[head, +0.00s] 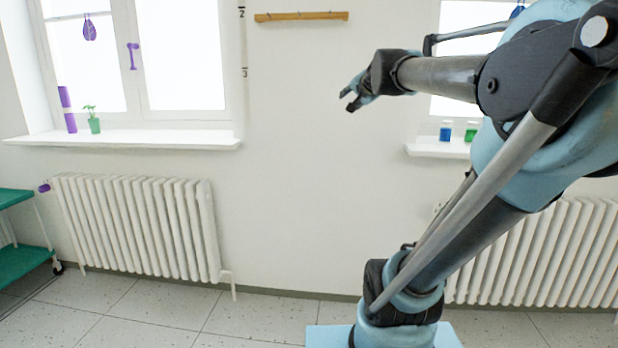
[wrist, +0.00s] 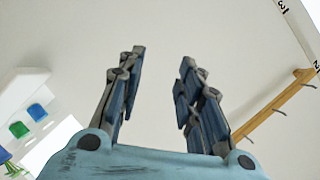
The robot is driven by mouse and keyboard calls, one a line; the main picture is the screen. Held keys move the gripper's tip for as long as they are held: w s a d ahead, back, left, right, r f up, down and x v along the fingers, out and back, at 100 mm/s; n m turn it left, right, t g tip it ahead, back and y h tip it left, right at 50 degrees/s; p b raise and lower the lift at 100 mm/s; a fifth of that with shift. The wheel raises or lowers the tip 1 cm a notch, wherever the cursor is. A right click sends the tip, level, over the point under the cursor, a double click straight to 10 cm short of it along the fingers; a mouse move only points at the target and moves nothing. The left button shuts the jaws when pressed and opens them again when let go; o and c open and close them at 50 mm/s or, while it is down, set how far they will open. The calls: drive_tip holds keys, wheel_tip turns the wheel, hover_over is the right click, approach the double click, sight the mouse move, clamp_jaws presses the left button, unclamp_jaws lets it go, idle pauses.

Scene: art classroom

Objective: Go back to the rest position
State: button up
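My gripper (head: 354,94) shows in the head view at the end of my raised arm, in front of the bare wall between the two windows. In the wrist view my gripper (wrist: 160,80) has its two fingers well apart, with only wall between them. It is open and empty. My arm is bent and fills the right side of the head view, hiding part of the right window and its sill.
A wooden hook rail (head: 301,16) hangs on the wall above my gripper. White radiators stand under the left sill (head: 130,138) and right sill (head: 425,149). Blue jar (head: 446,131) and green jar (head: 471,132) stand on the right sill. A green shelf cart (head: 22,265) stands far left. Tiled floor is clear.

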drive_tip(key=s+d+f+n+g+h, duration=0.1)
drive_tip(key=s+f+n+g, duration=0.3)
drive_tip(key=s+f, duration=1.2)
drive_tip(key=s+d+f+n+g+h, duration=0.1)
drive_tip(key=s+d+f+n+g, duration=0.3)
drive_tip(key=s+f, duration=1.1)
wheel_tip(320, 180, down, 9)
drive_tip(key=n+g, duration=0.1)
drive_tip(key=g, duration=0.2)
drive_tip(key=shift+s+g+h, duration=0.4)
drive_tip(key=shift+r, duration=0.1)
drive_tip(key=shift+w+f, duration=0.2)
drive_tip(key=shift+w, duration=0.3)
